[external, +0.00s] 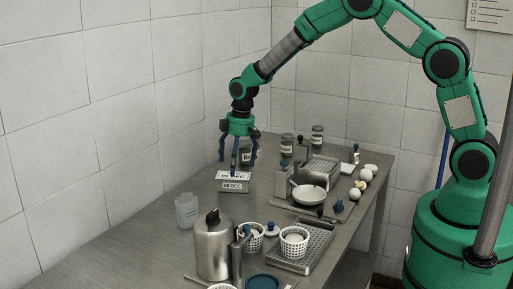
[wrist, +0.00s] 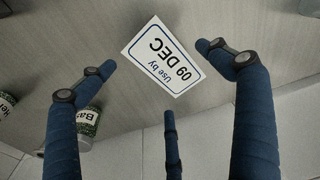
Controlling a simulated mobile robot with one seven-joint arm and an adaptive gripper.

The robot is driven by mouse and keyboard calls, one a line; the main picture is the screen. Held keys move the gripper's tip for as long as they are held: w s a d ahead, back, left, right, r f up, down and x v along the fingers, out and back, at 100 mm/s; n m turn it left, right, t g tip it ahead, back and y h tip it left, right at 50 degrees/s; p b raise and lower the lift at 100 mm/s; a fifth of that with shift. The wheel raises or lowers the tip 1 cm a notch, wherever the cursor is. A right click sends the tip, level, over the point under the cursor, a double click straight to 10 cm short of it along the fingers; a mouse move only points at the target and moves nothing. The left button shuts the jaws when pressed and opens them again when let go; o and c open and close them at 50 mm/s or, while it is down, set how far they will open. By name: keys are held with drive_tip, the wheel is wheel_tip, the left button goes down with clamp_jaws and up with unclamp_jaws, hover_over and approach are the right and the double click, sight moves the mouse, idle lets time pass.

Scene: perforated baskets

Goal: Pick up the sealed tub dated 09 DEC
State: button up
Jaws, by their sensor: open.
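The tub dated 09 DEC (external: 232,187) stands on the metal table near the left wall, with labels on its top and front. In the wrist view its white "Use by 09 DEC" label (wrist: 162,58) is upside down and tilted, between and beyond the fingertips. Only the label stands out there; the tub's sides cannot be made out. My gripper (external: 237,164) hangs over the tub, fingers pointing down. Its three blue fingers (wrist: 160,75) are spread open and hold nothing. I cannot tell whether a fingertip touches the tub.
A jar labelled "Bas" (wrist: 90,123) stands close to the left finger. A clear container (external: 186,211) and a steel jug (external: 212,250) stand nearer the camera. Perforated baskets (external: 294,243), a tray (external: 318,250) and a white pan (external: 309,195) lie right. Bare table lies left of the tub.

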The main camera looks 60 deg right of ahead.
idle(0.3)
drive_tip(key=shift+w+a+f+b, duration=0.1)
drive_tip(key=shift+f+b, duration=0.1)
drive_tip(key=shift+f, duration=0.65)
drive_tip(key=shift+w+a+f+b, duration=0.1)
drive_tip(key=shift+w+f+b, duration=0.05)
drive_tip(key=shift+f, duration=0.7)
drive_tip(key=shift+w+f+b, duration=0.1)
drive_tip(key=shift+f+b, duration=0.1)
drive_tip(key=shift+f, duration=0.65)
drive_tip(key=shift+c, duration=0.2)
drive_tip(key=c, duration=1.5)
drive_tip(key=shift+r, duration=0.1)
drive_tip(key=shift+r+p, duration=0.8)
drive_tip(key=shift+r, duration=4.15)
